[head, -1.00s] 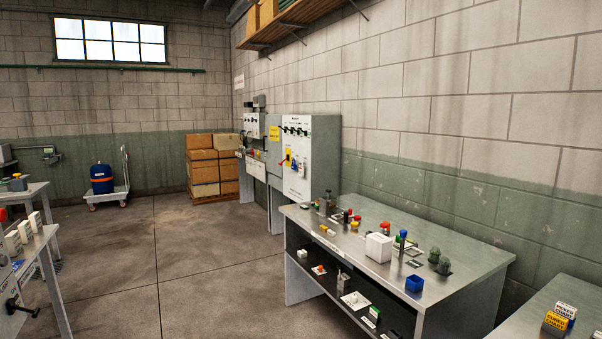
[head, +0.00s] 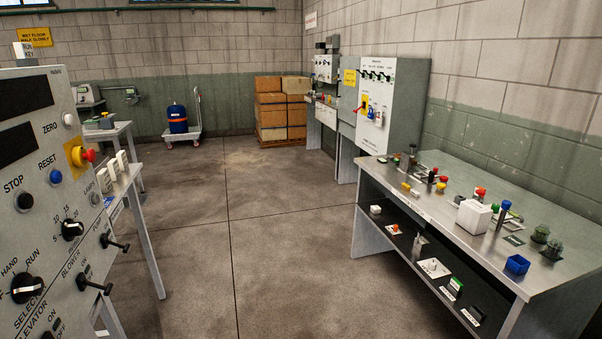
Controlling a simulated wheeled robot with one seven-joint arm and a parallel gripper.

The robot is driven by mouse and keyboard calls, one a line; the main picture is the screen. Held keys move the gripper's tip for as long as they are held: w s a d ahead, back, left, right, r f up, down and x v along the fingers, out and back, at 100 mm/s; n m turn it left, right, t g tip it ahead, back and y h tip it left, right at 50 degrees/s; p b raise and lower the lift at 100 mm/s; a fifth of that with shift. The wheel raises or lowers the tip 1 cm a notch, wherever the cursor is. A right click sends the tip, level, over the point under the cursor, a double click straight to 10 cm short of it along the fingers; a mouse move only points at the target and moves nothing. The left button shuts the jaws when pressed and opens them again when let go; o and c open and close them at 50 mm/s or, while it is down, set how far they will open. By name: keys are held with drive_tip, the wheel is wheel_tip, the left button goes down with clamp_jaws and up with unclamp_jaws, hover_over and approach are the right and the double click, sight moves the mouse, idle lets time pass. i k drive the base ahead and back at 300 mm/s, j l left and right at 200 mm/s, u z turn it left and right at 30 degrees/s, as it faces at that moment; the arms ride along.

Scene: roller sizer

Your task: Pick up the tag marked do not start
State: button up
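I cannot make out a tag marked do not start in the head view. Small tags and parts lie on the steel workbench (head: 440,209) at the right, but their print is too small to read. My gripper is not in view.
A control panel (head: 46,190) with knobs and buttons stands close at the left. A table with white blocks (head: 116,167) is beside it. Stacked boxes (head: 282,107) and a cart with a blue drum (head: 178,118) stand at the back. The middle floor is clear.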

sight(379, 119)
drive_tip(key=i+u, duration=0.2)
drive_tip(key=i, duration=5.45)
drive_tip(key=i+j+z, duration=0.15)
drive_tip(key=i+z, duration=0.3)
drive_tip(key=i, duration=0.15)
drive_tip(key=i+j+z, duration=0.3)
drive_tip(key=i+z, duration=0.15)
drive_tip(key=i+j+z, duration=0.4)
drive_tip(key=i+j, duration=0.2)
drive_tip(key=i+j+z, duration=0.45)
drive_tip(key=j, duration=0.2)
